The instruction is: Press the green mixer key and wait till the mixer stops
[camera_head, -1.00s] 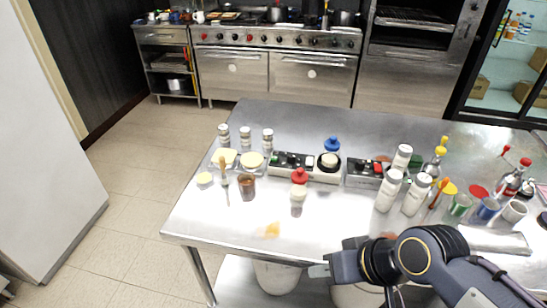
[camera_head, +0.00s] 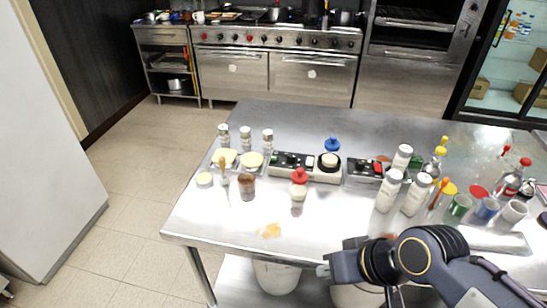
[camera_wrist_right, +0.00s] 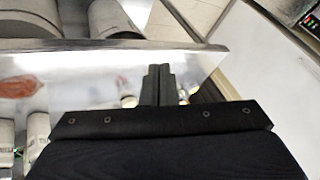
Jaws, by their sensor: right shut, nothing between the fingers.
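A white and black unit (camera_head: 315,176) stands mid-table in the head view, with a black panel (camera_head: 292,160) at its left and a round pale-topped part (camera_head: 329,161) at its right. A second box (camera_head: 362,172) to its right carries a red key (camera_head: 378,169). A green patch (camera_head: 416,161) shows behind the white shakers; I cannot tell whether it is a key. My right gripper (camera_head: 322,270) is beyond the table's front edge, apart from these units. Its fingers (camera_wrist_right: 158,84) are together and empty in the wrist view. My left gripper is out of view.
A red-capped bottle (camera_head: 299,190) and a brown cup (camera_head: 247,186) stand in front of the unit. White shakers (camera_head: 388,191), cups and bottles crowd the right side. The front left of the steel table (camera_head: 205,222) is mostly clear.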

